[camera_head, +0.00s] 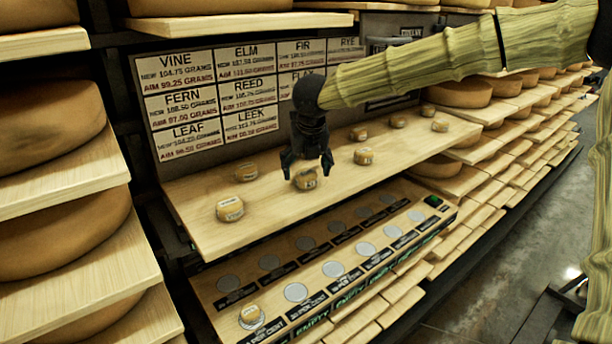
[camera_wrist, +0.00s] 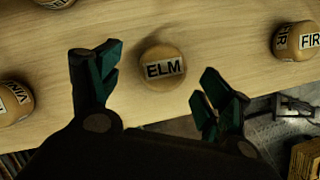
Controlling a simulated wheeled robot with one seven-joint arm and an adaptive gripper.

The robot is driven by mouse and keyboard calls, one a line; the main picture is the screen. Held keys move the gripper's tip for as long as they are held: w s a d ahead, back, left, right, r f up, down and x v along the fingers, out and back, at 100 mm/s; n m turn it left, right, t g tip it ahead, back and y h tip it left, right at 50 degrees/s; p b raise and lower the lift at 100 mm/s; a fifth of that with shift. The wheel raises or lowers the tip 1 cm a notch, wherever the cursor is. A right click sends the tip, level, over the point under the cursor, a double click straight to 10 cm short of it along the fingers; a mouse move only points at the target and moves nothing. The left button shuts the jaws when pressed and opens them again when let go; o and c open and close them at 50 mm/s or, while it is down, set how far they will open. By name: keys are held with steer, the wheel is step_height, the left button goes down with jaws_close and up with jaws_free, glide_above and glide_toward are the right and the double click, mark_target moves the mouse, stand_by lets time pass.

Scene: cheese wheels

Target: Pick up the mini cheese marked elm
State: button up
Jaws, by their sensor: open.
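The mini cheese marked ELM (camera_wrist: 163,69) is a small round wheel with a white label. In the wrist view it sits on the wooden shelf, a little beyond and between my fingertips. My gripper (camera_wrist: 156,88) is open and empty, with one finger to the left and one to the right of the cheese. In the head view my gripper (camera_head: 308,160) points down at a small cheese (camera_head: 306,180) near the front edge of the upper shelf. Its label is too small to read there. I cannot tell whether the fingers touch it.
The upper shelf (camera_head: 200,215) holds several other mini cheeses. One marked FIR (camera_wrist: 297,41) lies to the right in the wrist view. A sign board (camera_head: 232,95) stands behind. Large wheels fill the side racks.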

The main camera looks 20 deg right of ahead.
steer(key=shift+x, duration=0.75)
steer(key=shift+w+d+f, duration=0.1)
steer(key=shift+d+f, duration=0.15)
steer(key=shift+f, duration=0.15)
steer(key=shift+a, duration=0.1)
steer(key=shift+f, duration=0.1)
steer(key=c, duration=1.1)
steer(key=shift+c, duration=0.2)
